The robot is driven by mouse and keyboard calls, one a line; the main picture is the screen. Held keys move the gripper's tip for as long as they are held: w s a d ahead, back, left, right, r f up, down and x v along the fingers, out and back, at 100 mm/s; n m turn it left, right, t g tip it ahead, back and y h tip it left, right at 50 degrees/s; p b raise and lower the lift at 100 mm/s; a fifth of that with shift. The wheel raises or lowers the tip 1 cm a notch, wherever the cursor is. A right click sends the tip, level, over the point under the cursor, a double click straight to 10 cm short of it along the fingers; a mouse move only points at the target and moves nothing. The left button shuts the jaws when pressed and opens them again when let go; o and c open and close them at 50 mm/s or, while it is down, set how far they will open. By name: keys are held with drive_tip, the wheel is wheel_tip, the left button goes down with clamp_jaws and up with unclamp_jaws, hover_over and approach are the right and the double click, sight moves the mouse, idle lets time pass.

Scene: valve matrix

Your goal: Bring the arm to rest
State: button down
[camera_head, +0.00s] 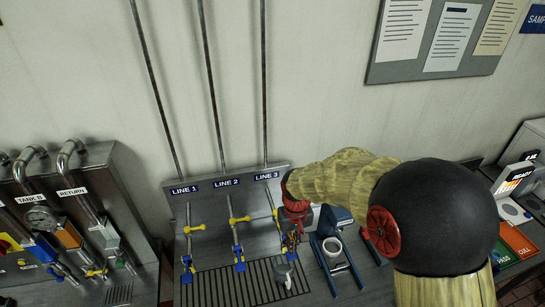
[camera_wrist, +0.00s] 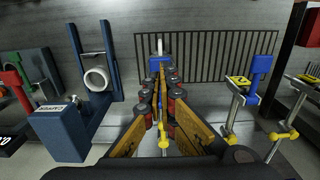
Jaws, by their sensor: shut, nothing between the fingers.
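My arm reaches over the bench from the right in the head view. My gripper (camera_head: 291,243) points down in front of the LINE 3 pipe and hides much of its valve. In the wrist view the fingers of my gripper (camera_wrist: 161,88) are drawn together with nothing seen between them. A yellow valve part (camera_wrist: 163,140) shows between the finger links, and a blue part (camera_wrist: 159,68) shows just beyond the fingertips. Whether the fingers touch the valve cannot be told. A small pale grey object (camera_head: 284,274) sits below the gripper at the grating.
LINE 1 (camera_head: 187,228) and LINE 2 valves (camera_head: 239,220) stand left of my gripper. A blue stand with a white ring (camera_head: 332,247) is close on the right. A tank panel (camera_head: 70,220) is far left. Coloured trays (camera_head: 517,240) and a device lie far right.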

drive_tip(key=s+d+f+t+b, duration=0.1)
drive_tip(key=s+d+t+b, duration=0.1)
drive_tip(key=s+b, duration=0.4)
drive_tip(key=s+d+f+m+t+b, duration=0.1)
drive_tip(key=s+d+b, duration=0.3)
drive_tip(key=s+b, duration=0.3)
drive_tip(key=s+d+f+m+t+b, duration=0.1)
drive_tip(key=s+d+b, duration=0.3)
drive_tip(key=b, duration=1)
drive_tip(key=s+t, duration=0.1)
drive_tip(key=s, duration=0.2)
drive_tip(key=shift+s+f+t+b, duration=0.2)
drive_tip(key=shift+f+t+b, duration=0.1)
drive_tip(key=shift+f+b, duration=0.1)
drive_tip(key=shift+r, duration=0.1)
